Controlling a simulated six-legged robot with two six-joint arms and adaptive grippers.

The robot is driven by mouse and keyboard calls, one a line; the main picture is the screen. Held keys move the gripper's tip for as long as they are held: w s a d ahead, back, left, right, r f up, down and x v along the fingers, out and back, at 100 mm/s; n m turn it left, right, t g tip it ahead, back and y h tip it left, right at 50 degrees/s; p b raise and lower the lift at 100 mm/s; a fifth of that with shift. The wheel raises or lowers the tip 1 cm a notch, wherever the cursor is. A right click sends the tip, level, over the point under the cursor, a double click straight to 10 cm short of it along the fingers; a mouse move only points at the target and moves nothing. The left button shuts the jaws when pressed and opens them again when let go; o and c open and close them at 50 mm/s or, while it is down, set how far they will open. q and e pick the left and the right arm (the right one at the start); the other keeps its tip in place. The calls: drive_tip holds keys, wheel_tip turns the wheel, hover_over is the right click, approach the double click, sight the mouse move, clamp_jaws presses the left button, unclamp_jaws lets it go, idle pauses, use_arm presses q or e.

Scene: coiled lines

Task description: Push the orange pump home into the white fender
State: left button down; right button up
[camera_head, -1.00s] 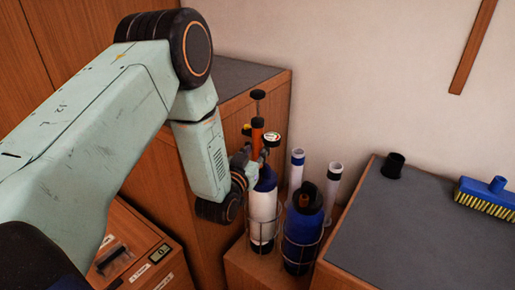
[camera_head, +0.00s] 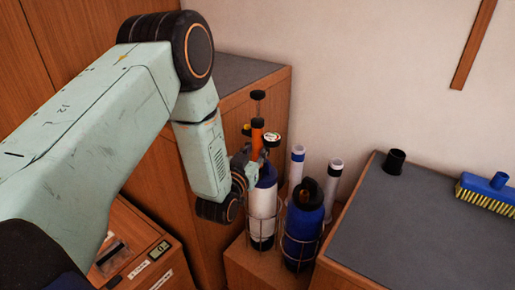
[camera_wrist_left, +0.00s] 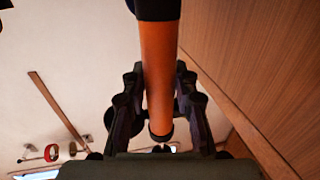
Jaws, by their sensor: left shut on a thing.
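The orange pump (camera_head: 257,141) stands upright above the white fender (camera_head: 262,211), with a black collar and a thin rod topped by a dark handle. The fender has a blue top and stands in a wire holder. The gripper hides where the pump meets the fender, so I cannot tell how deep it sits. My left gripper (camera_head: 247,160) is shut on the pump from the left. In the left wrist view the orange barrel (camera_wrist_left: 157,60) lies between both dark fingers. My right gripper is not in view.
A blue fender (camera_head: 303,225) stands in a wire holder just right of the white one. A round gauge (camera_head: 272,139) is beside the pump. A grey-topped counter (camera_head: 420,220) at right holds a black cup (camera_head: 395,161) and blue brush (camera_head: 488,192).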

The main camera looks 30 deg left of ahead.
use_arm(q)
drive_tip(key=shift+f, duration=0.1)
idle(0.3)
drive_tip(key=c, duration=1)
unclamp_jaws()
drive_tip(key=shift+o, duration=0.2)
drive_tip(key=shift+s, duration=0.15)
drive_tip(key=s+d, duration=0.1)
drive_tip(key=s, duration=1)
drive_tip(key=shift+s, duration=0.35)
